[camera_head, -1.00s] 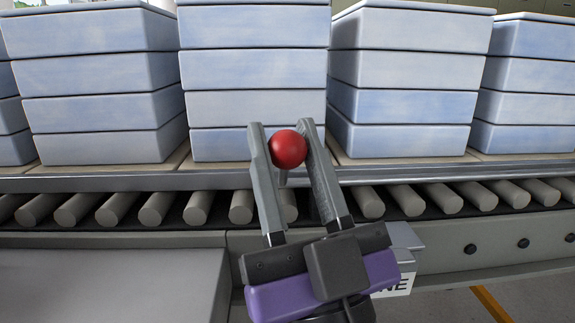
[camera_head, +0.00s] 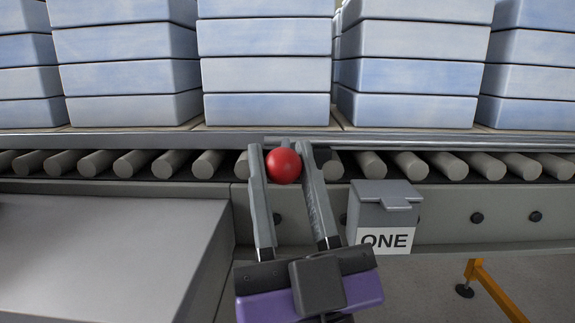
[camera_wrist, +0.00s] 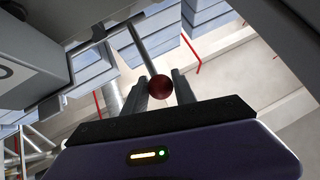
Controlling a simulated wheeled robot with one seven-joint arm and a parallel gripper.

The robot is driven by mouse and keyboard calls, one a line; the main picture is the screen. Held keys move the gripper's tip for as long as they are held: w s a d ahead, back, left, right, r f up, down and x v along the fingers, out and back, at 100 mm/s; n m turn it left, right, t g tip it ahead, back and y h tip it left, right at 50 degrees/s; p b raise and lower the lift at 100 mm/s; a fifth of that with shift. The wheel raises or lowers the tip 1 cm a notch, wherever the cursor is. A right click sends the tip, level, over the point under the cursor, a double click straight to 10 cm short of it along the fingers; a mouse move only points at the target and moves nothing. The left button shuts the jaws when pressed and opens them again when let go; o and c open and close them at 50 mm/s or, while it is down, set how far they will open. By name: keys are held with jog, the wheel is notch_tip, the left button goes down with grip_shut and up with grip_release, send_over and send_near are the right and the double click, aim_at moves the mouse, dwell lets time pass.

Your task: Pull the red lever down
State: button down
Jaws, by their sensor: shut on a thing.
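The red lever's round knob (camera_head: 283,166) sits between the two fingers of my gripper (camera_head: 284,158) in the head view, in front of the conveyor rollers. My gripper is shut on the knob, with a finger against each side. In the wrist view the knob (camera_wrist: 160,87) shows between the fingertips (camera_wrist: 160,84), with the lever's grey rod (camera_wrist: 142,50) running up and away from it. In the head view the rod is hidden behind the knob and fingers.
A grey box labelled ONE (camera_head: 384,215) is just right of my gripper. Stacks of pale blue blocks (camera_head: 265,70) stand behind the rollers (camera_head: 408,165). A flat grey surface (camera_head: 100,255) lies at left, and a yellow bar (camera_head: 497,290) stands at lower right.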

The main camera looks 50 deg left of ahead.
jog(key=shift+w+a+f, duration=0.15)
jog(key=shift+a+f, duration=0.05)
jog(key=shift+f, duration=0.4)
jog(key=c, duration=1)
grip_release()
jog(key=shift+c, duration=0.2)
jog(key=shift+r, duration=0.1)
jog(key=shift+d, duration=0.1)
jog(key=b+v, duration=0.4)
jog(key=v, duration=0.3)
jog(key=shift+d+f, duration=0.25)
